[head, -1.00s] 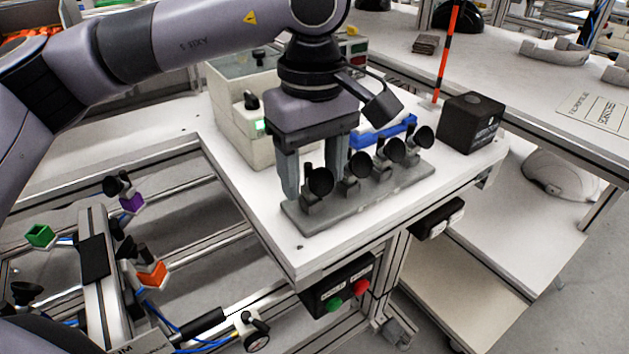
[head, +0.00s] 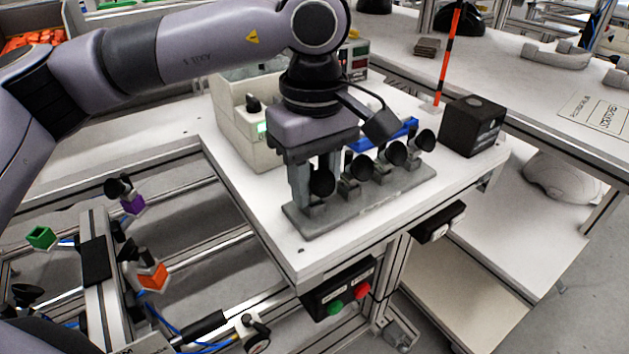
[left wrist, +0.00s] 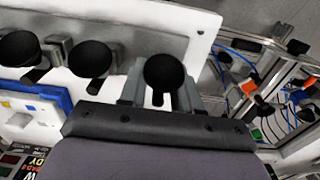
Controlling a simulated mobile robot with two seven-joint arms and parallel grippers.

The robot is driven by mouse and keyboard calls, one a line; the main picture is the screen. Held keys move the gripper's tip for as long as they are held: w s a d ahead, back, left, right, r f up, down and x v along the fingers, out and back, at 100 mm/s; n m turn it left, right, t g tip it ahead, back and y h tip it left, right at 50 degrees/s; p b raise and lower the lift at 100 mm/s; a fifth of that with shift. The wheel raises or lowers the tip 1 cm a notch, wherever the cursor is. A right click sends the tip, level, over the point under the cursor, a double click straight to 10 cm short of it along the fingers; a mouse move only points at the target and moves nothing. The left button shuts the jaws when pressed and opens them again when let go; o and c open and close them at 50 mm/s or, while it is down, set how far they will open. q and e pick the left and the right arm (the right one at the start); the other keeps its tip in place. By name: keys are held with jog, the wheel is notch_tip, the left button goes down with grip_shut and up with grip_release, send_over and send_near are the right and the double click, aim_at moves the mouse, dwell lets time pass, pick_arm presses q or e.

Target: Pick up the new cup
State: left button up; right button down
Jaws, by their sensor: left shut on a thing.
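Several black suction cups on grey blocks stand in a row on a grey rack (head: 400,191) on the white table. My left gripper (head: 315,193) points down at the near-left end of the row. It is shut on the end cup (head: 323,184), which is still at the rack. In the left wrist view this cup (left wrist: 165,72) sits between the two grey fingers. The other cups, such as the neighbouring cup (head: 359,167), stand clear to the right. The fingertips are partly hidden behind the end cup. My right gripper is not in view.
A pale box with a green light (head: 250,135) stands behind my gripper. A blue tray (head: 390,137) lies behind the rack, and a black box (head: 472,125) stands to its right. A rail frame with coloured blocks, including an orange block (head: 153,276), is at the lower left.

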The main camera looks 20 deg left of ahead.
pick_arm(q)
notch_tip(320, 180, up, 19)
jog(key=p, duration=0.3)
notch_tip(320, 180, down, 14)
jog(key=shift+f, duration=0.15)
jog(key=shift+f+b, duration=0.1)
jog(key=shift+b, duration=0.4)
jog(key=shift+f+b, duration=0.6)
jog(key=shift+f, duration=0.15)
jog(key=shift+f+b, duration=1.15)
jog(key=shift+f, duration=0.3)
jog(key=o, duration=1.1)
